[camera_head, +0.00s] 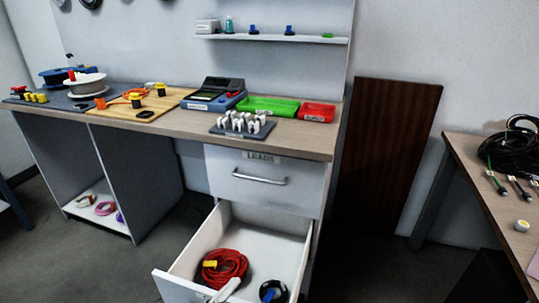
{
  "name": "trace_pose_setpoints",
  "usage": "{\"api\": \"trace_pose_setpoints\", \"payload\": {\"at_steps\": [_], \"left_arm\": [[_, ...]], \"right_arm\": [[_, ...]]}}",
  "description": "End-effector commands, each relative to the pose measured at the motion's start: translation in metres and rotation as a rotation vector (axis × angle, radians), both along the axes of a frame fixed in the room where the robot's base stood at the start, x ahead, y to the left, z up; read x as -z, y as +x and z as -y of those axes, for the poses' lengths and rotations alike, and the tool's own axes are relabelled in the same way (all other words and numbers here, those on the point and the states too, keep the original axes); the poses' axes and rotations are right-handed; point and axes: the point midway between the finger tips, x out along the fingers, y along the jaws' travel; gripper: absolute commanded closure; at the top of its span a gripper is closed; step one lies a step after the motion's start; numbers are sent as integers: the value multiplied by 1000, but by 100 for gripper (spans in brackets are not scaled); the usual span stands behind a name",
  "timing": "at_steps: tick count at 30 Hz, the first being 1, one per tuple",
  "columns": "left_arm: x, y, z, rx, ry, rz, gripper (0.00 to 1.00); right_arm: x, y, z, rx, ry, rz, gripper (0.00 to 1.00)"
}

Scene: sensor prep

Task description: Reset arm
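Neither of my grippers shows in the head view, and I see no arm that I can make out for sure. The workbench (180,135) stands at the left and middle. Its lower drawer (283,245) is pulled open, and the drawer above it (262,178), labelled LEADS, is shut. A coiled red cable (229,266) with a yellow tag lies in the open drawer. Beside it is a black roll with a blue part (272,291), cut by the picture's lower edge. A pale long object (226,289) lies near the cable, partly cut off.
The bench top holds a green tray (268,106), a red tray (316,112), a rack of white pieces (242,124), a blue-grey device (214,93) and spools (86,82). A second table (470,165) with black cable (512,145) stands right. Floor between is mostly clear.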

Motion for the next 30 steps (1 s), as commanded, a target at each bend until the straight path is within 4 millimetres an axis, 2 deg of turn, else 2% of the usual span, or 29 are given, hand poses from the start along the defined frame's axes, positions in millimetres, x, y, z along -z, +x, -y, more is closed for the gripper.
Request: {"api": "trace_pose_setpoints", "payload": {"at_steps": [1,6,12,14,15,16,18,23,30], "left_arm": [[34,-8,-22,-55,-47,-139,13],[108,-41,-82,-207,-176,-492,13],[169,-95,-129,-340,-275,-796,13],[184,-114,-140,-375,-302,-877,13],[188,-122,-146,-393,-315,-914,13],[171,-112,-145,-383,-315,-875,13],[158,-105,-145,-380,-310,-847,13],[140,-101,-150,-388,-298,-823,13],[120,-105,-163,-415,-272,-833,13]], "right_arm": [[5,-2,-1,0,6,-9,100],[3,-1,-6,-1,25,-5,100],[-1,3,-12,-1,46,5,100],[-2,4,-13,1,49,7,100],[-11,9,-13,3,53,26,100],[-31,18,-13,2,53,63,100],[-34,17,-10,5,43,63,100],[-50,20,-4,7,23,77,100],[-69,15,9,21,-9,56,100]]}}
